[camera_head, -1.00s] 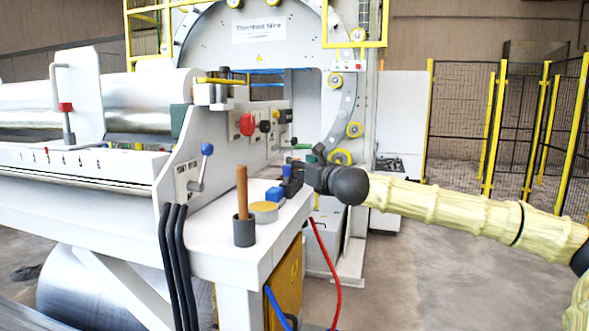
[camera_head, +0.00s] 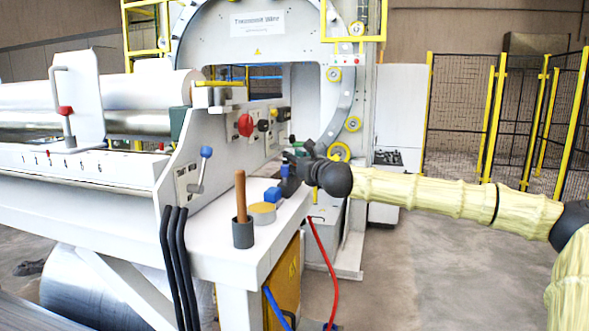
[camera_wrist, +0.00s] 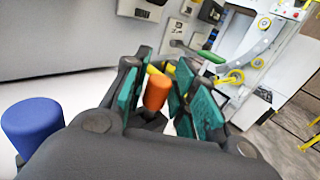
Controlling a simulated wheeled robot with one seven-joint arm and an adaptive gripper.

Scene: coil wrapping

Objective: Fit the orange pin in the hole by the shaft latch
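The orange pin (camera_wrist: 157,90) shows in the wrist view, upright between the teal-padded fingers of my gripper (camera_wrist: 160,80). The pads stand close on both sides of it; whether they press on it is unclear. The pin is hidden there. I cannot make out the hole or tell which part is the shaft latch.
A grey cup (camera_head: 243,234) with a brown stick and a tan round piece (camera_head: 262,209) stand on the near shelf. A blue-knobbed lever (camera_head: 200,168) and a panel with a red knob (camera_head: 245,125) rise alongside. A blue cylinder (camera_wrist: 32,127) is left of my gripper. Floor at right is clear.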

